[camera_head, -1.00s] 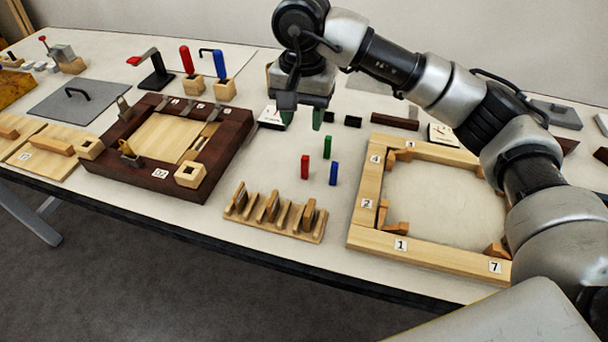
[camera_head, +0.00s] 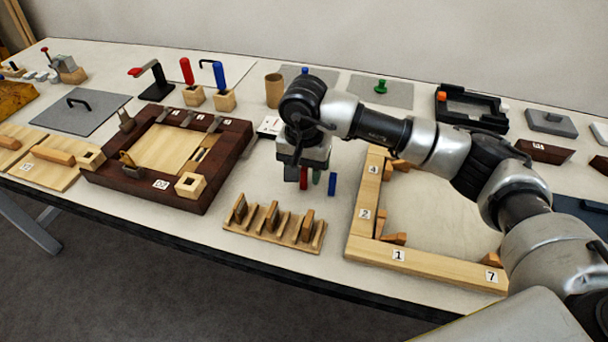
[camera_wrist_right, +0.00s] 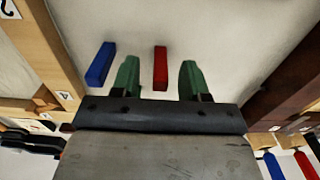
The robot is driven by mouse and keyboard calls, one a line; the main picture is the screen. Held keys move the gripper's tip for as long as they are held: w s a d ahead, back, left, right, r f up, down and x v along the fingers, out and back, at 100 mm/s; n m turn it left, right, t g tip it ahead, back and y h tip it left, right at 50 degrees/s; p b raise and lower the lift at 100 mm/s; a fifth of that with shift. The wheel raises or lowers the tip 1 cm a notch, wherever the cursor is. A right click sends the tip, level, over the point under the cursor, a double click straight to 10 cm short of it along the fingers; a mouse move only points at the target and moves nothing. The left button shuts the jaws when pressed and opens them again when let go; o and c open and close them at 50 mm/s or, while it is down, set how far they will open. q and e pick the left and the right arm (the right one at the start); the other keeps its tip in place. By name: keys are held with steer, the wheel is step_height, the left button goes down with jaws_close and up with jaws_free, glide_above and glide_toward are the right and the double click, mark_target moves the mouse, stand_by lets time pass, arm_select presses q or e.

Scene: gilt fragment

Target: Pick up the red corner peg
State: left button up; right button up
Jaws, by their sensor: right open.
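The red corner peg (camera_head: 303,178) stands upright on the table, just below my right gripper (camera_head: 304,181). In the right wrist view the red peg (camera_wrist_right: 160,68) is between the two green fingers of the right gripper (camera_wrist_right: 159,65). The fingers are open, with a gap on each side of the peg. The blue peg (camera_head: 332,184) stands to the right of the gripper in the head view; it also shows outside the fingers in the wrist view (camera_wrist_right: 100,63). I cannot make out the green peg apart from the green finger. My left gripper is out of view.
A slotted wooden rack (camera_head: 275,228) with several pieces lies in front of the gripper. A dark wooden frame (camera_head: 215,178) lies to the left and a light numbered frame (camera_head: 360,215) to the right. A brown cup (camera_head: 274,90) stands behind.

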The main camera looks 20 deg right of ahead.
jaws_close()
steer(key=shift+r, duration=0.1)
stand_by(0.3)
